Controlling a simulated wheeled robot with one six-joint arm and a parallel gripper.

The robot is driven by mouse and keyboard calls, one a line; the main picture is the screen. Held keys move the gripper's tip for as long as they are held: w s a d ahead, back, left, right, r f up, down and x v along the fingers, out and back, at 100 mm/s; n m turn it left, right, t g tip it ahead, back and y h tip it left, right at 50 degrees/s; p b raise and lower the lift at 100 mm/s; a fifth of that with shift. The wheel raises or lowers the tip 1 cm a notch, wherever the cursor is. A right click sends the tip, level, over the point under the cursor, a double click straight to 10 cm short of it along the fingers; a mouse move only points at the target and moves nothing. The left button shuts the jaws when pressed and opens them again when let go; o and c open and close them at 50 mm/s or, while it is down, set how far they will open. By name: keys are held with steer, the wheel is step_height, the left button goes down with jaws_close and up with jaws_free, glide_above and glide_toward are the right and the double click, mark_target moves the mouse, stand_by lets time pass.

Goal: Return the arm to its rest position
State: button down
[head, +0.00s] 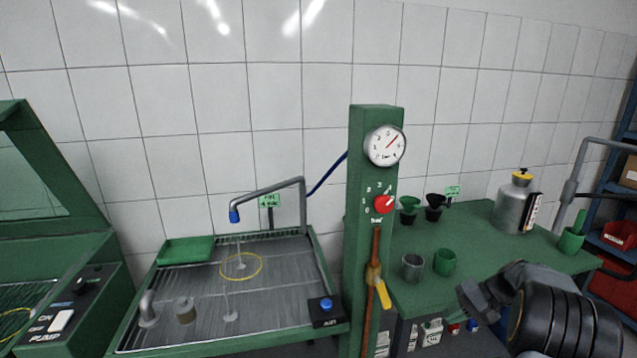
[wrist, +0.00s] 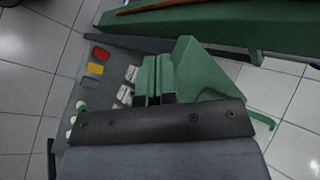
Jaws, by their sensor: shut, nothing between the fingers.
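My gripper (wrist: 157,62) shows in the wrist view as two green fingers side by side, touching, with nothing between them. It points over a grey surface (wrist: 70,150) and a tiled floor. In the head view my arm, with a black ribbed section, is at the lower right in front of the green bench (head: 470,285).
A grey canister (head: 512,208), a grey cup (head: 412,267) and a green cup (head: 444,262) stand on the bench. A green post (head: 362,220) with a gauge (head: 385,146) divides it from the wash basin (head: 200,327).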

steer(key=s+a+r+n+t+h+p, duration=0.1)
steer(key=s+a+r+h, duration=0.3)
steer(key=s+a, duration=0.5)
steer(key=s+a+r+n+t+h+p, duration=0.1)
steer(key=s+a+r+n+h+p, duration=0.2)
steer(key=s+a+r, duration=0.4)
steer(key=s+a+n+h, duration=0.1)
steer(key=s+a+h, duration=0.1)
steer(key=s, duration=0.1)
steer(key=shift+a+r+n, duration=0.15)
steer(key=shift+a+n, duration=0.15)
steer(key=shift+a, duration=0.05)
